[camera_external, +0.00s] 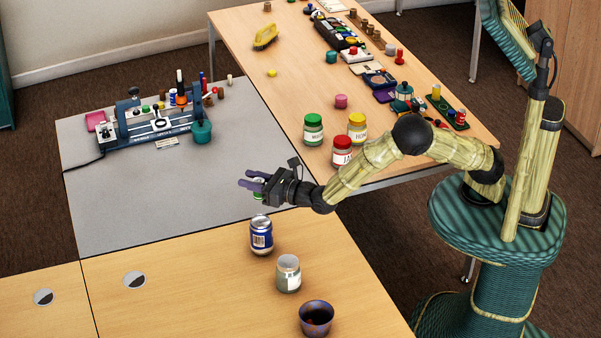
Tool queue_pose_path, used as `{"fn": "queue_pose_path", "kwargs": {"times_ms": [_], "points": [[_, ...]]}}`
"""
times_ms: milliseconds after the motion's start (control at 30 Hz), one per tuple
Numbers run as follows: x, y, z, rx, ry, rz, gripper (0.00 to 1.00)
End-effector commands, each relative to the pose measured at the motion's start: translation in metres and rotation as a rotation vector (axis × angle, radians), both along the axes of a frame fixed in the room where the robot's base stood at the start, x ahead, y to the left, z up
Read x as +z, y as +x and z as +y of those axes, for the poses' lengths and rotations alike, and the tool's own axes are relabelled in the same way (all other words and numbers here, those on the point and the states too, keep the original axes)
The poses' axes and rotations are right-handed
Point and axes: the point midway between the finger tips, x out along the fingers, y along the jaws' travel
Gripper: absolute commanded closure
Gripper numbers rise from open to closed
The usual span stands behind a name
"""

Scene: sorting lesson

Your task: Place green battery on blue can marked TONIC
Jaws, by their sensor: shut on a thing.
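The blue can (261,236) with a white label stands upright on the wooden table, just below the gripper in the picture. The battery appears above the can and apart from it. The lettering on the can is too small to read.
Jars with green (313,129), yellow (357,127) and red (342,151) lids stand behind my arm. A machine (155,115) sits on the grey mat (90,200). Table left of the blue can is mostly clear.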

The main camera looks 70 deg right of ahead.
Motion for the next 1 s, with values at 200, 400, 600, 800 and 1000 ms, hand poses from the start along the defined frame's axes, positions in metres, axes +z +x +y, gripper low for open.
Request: {"fn": "queue_pose_path", "kwargs": {"times_ms": [200,400,600,800,1000], "points": [[-0.039,0.0,0.0,0.0,-0.002,0.0,0.96],[-0.043,0.0,0.0,0.0,0.001,-0.002,0.96],[-0.046,0.0,0.0,0.0,0.0,-0.001,0.96],[-0.073,0.0,0.0,-0.001,-0.003,0.001,0.96],[-0.081,0.0,0.0,-0.001,0.002,-0.002,0.96]]}}
